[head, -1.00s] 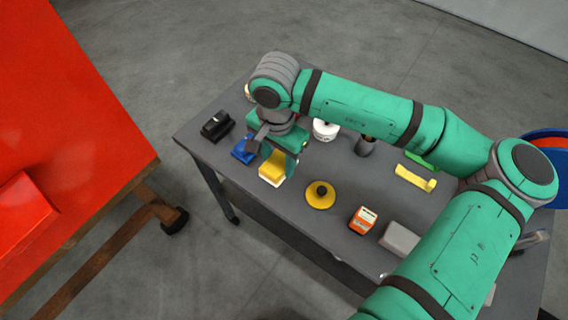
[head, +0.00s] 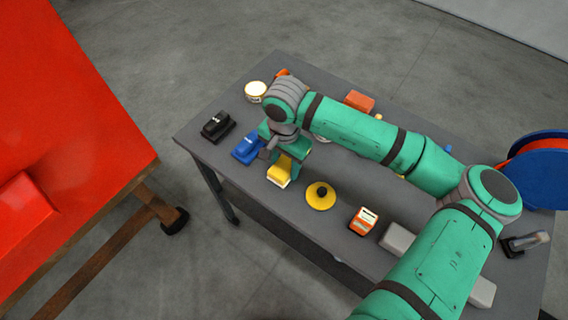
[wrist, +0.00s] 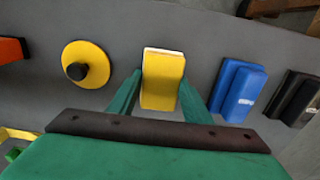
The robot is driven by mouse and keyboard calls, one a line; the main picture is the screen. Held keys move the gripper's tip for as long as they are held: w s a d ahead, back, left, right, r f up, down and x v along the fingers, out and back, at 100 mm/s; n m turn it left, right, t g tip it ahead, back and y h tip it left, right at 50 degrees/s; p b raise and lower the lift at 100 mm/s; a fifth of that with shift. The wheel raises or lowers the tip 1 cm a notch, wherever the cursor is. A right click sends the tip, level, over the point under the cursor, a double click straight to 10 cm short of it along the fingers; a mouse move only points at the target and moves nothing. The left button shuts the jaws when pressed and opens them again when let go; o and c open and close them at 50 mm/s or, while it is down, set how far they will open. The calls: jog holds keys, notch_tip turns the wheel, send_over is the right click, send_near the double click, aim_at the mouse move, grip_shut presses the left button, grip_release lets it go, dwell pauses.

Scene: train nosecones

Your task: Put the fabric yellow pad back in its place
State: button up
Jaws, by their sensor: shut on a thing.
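The yellow pad (head: 279,175) is a small yellow block with a white edge. It is near the front edge of the grey table, between a blue block and a round yellow disc. My gripper (head: 284,163) points down over it and is shut on it. In the wrist view the pad (wrist: 162,82) sits upright between the two green fingers of my gripper (wrist: 160,88). I cannot tell whether its underside touches the table.
On the grey table (head: 335,235), the blue block (head: 247,148) and a black block (head: 217,126) are to the left. The yellow disc with black knob (head: 320,195), an orange-and-white box (head: 363,220) and a grey block (head: 397,238) are to the right. A large red panel (head: 70,130) stands left.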

aim_at(284, 166)
jog(key=shift+f, duration=0.1)
jog(key=o, duration=1)
notch_tip(284, 166, up, 12)
dwell(0.5)
